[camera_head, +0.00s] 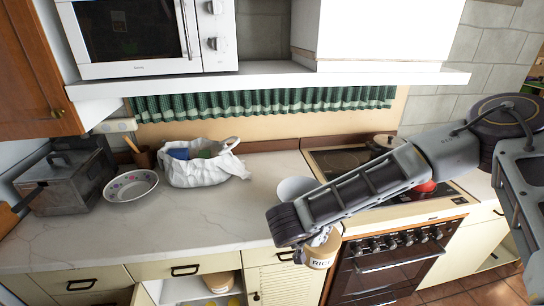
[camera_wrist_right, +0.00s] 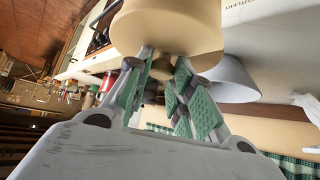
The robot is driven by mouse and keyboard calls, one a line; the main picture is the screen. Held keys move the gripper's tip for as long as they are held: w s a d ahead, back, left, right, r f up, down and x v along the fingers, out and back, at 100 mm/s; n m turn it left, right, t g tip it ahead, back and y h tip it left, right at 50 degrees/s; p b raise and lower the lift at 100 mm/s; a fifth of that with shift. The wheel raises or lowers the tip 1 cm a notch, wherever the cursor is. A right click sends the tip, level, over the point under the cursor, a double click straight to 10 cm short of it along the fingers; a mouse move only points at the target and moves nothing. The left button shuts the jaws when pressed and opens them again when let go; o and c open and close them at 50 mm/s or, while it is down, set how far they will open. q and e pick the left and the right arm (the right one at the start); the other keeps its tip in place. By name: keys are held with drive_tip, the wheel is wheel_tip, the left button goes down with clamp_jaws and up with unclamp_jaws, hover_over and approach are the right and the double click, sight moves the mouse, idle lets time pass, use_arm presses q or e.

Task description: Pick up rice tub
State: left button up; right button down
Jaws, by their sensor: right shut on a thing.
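The rice tub (camera_head: 321,257) is a small tan tub with a white label that reads as part of "RICE". It hangs below the end of my right arm, by the counter's front edge and left of the oven. My right gripper (camera_head: 316,238) is shut on it, though the arm hides most of the fingers and the tub's upper part. In the right wrist view the large cream round body of the tub (camera_wrist_right: 170,27) fills the top, at the tips of my green-padded fingers. My left gripper is not in view.
A white bowl (camera_head: 292,189) stands on the counter behind my arm. A white bag (camera_head: 205,168), a patterned bowl (camera_head: 131,186) and a metal box (camera_head: 66,182) stand further left. A pot (camera_head: 385,142) is on the stove. The counter's front left (camera_head: 150,235) is clear.

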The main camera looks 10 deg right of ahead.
drive_tip(key=shift+a+r, duration=0.1)
drive_tip(key=a+r+n+t+y, duration=0.3)
drive_tip(key=a+r+n+y, duration=0.2)
drive_tip(key=a, duration=0.9)
wheel_tip(320, 180, up, 3)
drive_tip(key=n, duration=0.3)
drive_tip(key=shift+a, duration=0.4)
drive_tip(key=shift+r, duration=0.1)
